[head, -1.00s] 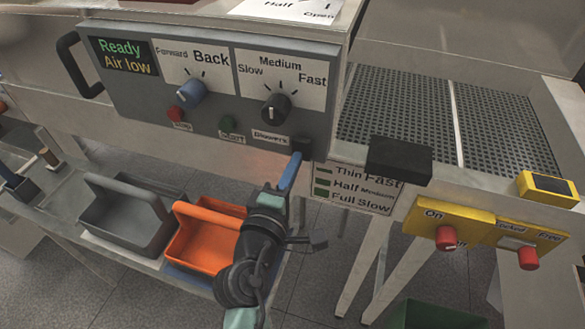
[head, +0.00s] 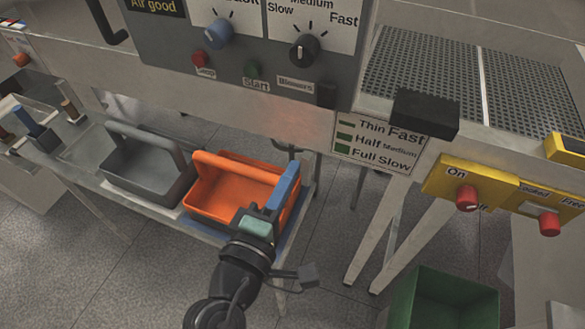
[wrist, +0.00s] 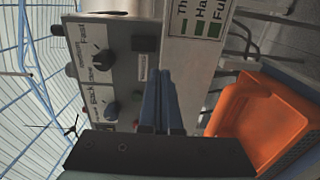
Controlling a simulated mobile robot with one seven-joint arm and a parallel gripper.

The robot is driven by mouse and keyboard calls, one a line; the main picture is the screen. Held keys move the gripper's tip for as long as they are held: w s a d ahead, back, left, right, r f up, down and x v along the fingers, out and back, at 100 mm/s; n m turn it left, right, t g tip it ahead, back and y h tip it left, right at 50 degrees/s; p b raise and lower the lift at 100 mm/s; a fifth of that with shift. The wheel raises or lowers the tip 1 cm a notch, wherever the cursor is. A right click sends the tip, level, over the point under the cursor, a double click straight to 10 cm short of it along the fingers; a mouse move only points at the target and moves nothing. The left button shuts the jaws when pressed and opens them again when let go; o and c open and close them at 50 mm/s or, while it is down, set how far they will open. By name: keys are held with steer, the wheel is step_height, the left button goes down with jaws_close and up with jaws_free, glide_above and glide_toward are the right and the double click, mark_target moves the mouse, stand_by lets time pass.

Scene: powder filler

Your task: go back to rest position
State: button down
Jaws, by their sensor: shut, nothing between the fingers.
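My gripper (head: 284,186) shows in the head view with its blue fingers shut, pointing up in front of the right end of the orange tote. In the wrist view my gripper (wrist: 163,100) has its two blue fingers together with nothing between them. The control panel (head: 160,52) is above and behind it, apart from the fingers. It carries a blue knob, a black knob, a red button and a green button. The panel's sign now reads "Air good". The wrist view shows the panel (wrist: 85,60) turned sideways.
The orange tote (head: 215,197) and a grey tote (head: 150,177) stand on a low shelf close to my arm. A yellow switch box (head: 490,187) with red knobs is at the right. A green bin (head: 445,300) stands on the floor below it. Open floor lies at the lower left.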

steer(key=shift+s, duration=0.1)
steer(key=shift+r, duration=0.15)
steer(key=w+d+r+m+t+y, duration=0.15)
steer(key=r+m, duration=0.35)
steer(key=r, duration=0.6)
steer(key=w+d+r+m+t, duration=0.1)
steer(key=w+r+m+t, duration=0.2)
steer(key=r, duration=0.9)
steer(key=s+r+m+t+y, duration=0.2)
steer(key=s+r, duration=0.3)
steer(key=r, duration=0.5)
steer(key=s+r+m+t+y, duration=0.2)
steer(key=s+r+m+t, duration=0.2)
steer(key=r, duration=0.6)
steer(key=shift+s+r, duration=0.25)
steer(key=shift+s, duration=0.65)
